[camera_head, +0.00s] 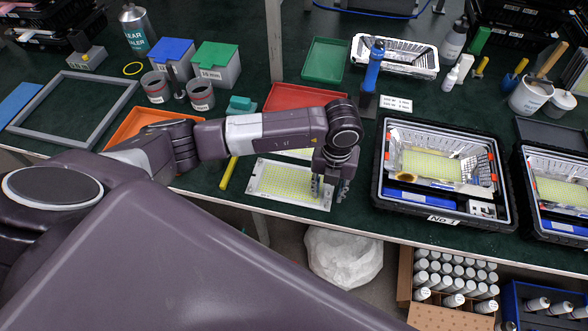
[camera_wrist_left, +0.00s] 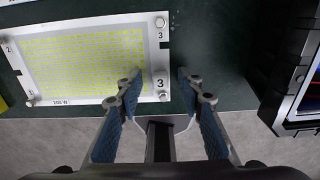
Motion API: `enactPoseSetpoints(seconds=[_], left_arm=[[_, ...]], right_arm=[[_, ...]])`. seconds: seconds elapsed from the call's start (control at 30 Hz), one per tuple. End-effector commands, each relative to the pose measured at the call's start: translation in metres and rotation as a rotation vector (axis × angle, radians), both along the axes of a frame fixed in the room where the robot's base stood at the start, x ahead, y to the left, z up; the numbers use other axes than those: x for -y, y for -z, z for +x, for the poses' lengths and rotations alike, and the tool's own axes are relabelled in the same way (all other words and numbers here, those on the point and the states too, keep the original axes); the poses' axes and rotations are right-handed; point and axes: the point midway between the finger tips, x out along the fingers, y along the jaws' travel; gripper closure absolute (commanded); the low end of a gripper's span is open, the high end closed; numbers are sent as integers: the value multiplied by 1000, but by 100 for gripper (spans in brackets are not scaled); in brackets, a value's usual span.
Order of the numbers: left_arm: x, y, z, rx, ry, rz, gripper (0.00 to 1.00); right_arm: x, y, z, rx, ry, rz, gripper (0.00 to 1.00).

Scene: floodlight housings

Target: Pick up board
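A white LED board (camera_head: 278,184) with rows of yellow chips lies flat near the front edge of the green table. My left gripper (camera_head: 329,190) points down at the board's right end. In the left wrist view the same board (camera_wrist_left: 85,55) shows corner screws and printed numbers. There the left gripper (camera_wrist_left: 160,78) is open, with one finger over the board's right edge and the other over the bare table beside it. Whether the fingers touch the board I cannot tell. My right gripper is not in view.
A black crate (camera_head: 447,218) marked No 1 holds a housing with a similar board, right of my left gripper. A red tray (camera_head: 290,95) and an orange tray (camera_head: 125,134) lie behind my arm. A yellow marker (camera_head: 228,174) lies left of the board.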

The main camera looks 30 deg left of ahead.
Motion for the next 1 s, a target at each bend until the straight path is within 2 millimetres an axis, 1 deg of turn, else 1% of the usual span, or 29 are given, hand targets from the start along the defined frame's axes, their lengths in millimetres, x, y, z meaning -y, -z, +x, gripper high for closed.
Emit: enactPoseSetpoints(seconds=[0.07, 0.3, 0.37, 0.4, 0.77, 0.87, 1.0], left_arm=[[0, 0, 0, 0, 0, 0, 65], [0, -1, 0, -1, 0, -1, 92], [0, -1, 0, 0, 0, -1, 98], [0, -1, 0, 0, 0, -1, 100], [0, -2, 0, 0, 0, -1, 100], [1, -6, 1, 1, 1, -2, 100], [1, -20, 2, 5, 0, -2, 100]], right_arm=[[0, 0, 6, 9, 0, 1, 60], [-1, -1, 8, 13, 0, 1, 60], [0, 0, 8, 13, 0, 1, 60], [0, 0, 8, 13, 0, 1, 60], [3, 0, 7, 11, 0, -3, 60], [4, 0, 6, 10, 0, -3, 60], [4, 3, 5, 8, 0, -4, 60]])
